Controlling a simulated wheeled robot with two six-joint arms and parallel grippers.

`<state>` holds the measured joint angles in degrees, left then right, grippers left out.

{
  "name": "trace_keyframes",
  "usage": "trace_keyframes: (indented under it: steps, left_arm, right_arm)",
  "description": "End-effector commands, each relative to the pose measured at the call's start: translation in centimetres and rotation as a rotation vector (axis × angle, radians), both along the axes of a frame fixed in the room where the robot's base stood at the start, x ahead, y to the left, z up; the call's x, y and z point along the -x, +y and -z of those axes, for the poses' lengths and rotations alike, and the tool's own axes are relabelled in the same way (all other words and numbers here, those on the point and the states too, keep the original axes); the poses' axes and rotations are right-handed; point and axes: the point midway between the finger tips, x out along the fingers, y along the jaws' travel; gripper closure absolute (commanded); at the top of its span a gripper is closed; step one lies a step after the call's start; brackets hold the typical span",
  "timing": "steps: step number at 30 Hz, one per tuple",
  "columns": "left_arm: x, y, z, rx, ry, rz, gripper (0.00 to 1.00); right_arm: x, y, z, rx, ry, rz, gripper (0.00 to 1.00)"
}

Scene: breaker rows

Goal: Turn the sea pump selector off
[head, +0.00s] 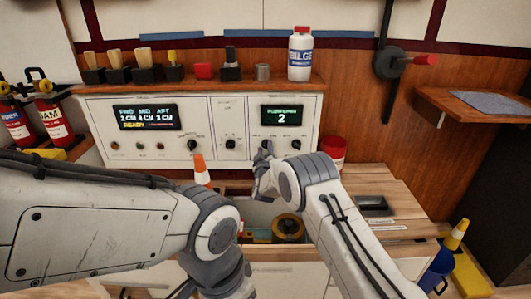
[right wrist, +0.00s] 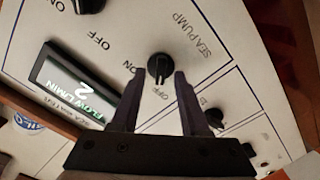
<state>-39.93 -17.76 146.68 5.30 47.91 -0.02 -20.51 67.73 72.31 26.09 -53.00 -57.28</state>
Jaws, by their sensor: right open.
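The sea pump selector (right wrist: 159,69) is a black knob on the white panel, with SEA PUMP, ON and OFF printed around it. My right gripper (right wrist: 157,76) is open, its two fingertips on either side of the knob in the right wrist view, with a small gap at each side. I cannot tell how deep the fingers reach or exactly where the pointer stands. In the head view my right gripper (head: 264,155) is in front of the panel below the green display and hides this selector. My left arm crosses the lower left; its gripper is out of view.
The flow display (head: 282,115) reads 2. Another black knob (head: 297,145) is right of my gripper, and one (head: 230,143) is on the panel to the left. A shelf with a bilge bottle (head: 300,55) is above.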

Motion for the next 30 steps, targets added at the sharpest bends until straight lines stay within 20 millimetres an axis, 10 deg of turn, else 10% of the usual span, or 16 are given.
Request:
trace_keyframes:
  steps: [18, 30]
  left_arm:
    - [0.0, 0.0, -2.7, 0.0, 0.0, 0.0, 0.5]
    - [0.0, 0.0, -2.9, 0.0, 0.0, 0.0, 0.5]
  right_arm:
    - [8.9, 0.0, -0.1, 0.002, 0.003, -0.001, 0.55]
    - [10.4, -0.1, 0.0, 0.001, 0.001, 0.001, 0.55]
